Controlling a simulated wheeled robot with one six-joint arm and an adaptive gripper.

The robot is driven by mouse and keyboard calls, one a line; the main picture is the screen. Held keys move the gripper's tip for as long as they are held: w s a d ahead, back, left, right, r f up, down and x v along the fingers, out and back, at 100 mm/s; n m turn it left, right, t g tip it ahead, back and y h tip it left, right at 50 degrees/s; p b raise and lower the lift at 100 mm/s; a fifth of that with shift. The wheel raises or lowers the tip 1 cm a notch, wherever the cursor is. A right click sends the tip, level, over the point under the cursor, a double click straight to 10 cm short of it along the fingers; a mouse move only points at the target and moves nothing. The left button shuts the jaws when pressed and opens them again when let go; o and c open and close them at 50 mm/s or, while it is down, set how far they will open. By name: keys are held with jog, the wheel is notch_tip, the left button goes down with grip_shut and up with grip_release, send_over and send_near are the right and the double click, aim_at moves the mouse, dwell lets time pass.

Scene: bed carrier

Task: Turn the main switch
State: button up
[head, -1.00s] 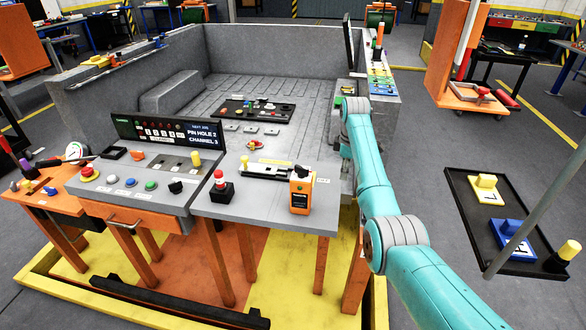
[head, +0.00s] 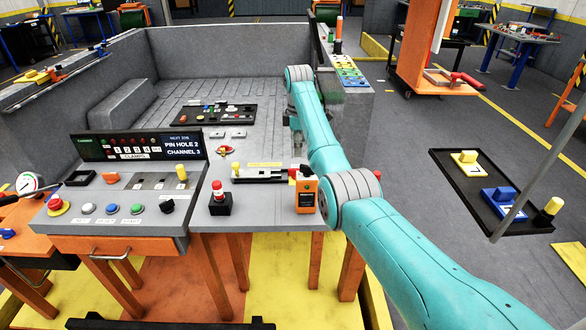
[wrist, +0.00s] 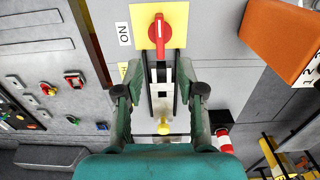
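The main switch is a red rotary handle (wrist: 159,32) on a yellow square plate (wrist: 176,14), at the top middle of the wrist view. Its handle lies roughly upright in that picture, with an ON label (wrist: 123,34) to its left. Another label lower down is partly hidden by a finger. My gripper (wrist: 161,91) is open and empty, its fingers spread either side of a slotted rail. The handle lies ahead of the fingertips, apart from them. In the head view the switch is mostly hidden near the orange box (head: 307,195), and my gripper cannot be made out clearly.
A yellow knob (wrist: 163,128) sits on the rail between the fingers. The orange box also shows close by at right in the wrist view (wrist: 284,38). A red-topped black post (head: 219,203) stands on the table. A button console (head: 128,190) is at left.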

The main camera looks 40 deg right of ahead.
notch_tip(320, 180, down, 9)
jog(key=shift+f, duration=0.1)
dwell(0.3)
grip_shut()
